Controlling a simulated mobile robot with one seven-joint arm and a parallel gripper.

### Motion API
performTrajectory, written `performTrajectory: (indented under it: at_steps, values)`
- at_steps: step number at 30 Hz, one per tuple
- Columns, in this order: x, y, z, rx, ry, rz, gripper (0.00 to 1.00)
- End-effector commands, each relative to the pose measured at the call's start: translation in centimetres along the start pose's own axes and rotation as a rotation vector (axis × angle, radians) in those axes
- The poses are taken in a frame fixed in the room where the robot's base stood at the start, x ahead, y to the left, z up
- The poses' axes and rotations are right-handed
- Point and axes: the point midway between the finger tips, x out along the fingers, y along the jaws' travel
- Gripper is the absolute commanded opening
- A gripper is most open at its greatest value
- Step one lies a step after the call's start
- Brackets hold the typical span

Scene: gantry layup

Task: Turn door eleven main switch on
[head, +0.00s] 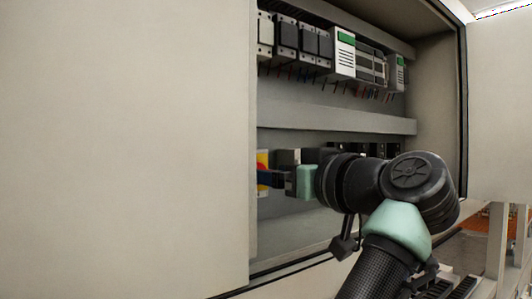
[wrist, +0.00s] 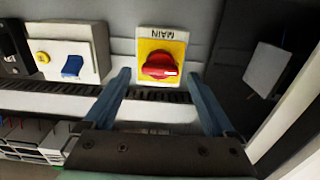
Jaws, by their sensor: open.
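The main switch is a red rotary knob (wrist: 160,67) on a yellow plate with a pale edge, labelled MAIN, upside down in the wrist view. The knob's grip lies roughly level across the picture, with a white mark at its right end. In the head view only a sliver of the yellow plate (head: 262,158) shows beside the cabinet's left edge. My gripper (wrist: 159,76) is open and empty, its blue fingertips on either side of the knob and apart from it. It also shows in the head view (head: 268,179), pointing left at the plate. Whether the tips touch the plate cannot be told.
In the wrist view, a pale box with a blue switch (wrist: 72,67) and a yellow button stands left of the plate. A slotted duct (wrist: 40,99) runs below. The cabinet's left panel (head: 130,150) and open door (head: 500,110) flank the opening. Modules (head: 342,55) line the upper rail.

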Motion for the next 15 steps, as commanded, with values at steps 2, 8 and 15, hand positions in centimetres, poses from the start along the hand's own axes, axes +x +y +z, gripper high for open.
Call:
performTrajectory:
  at_steps: [2,8,15]
  values:
    - [0.8,0.0,-0.2,0.002,-0.001,-0.001,0.90]
    - [1.6,0.0,0.0,0.000,0.000,0.000,0.90]
    - [1.6,0.0,0.1,0.000,0.000,0.001,0.90]
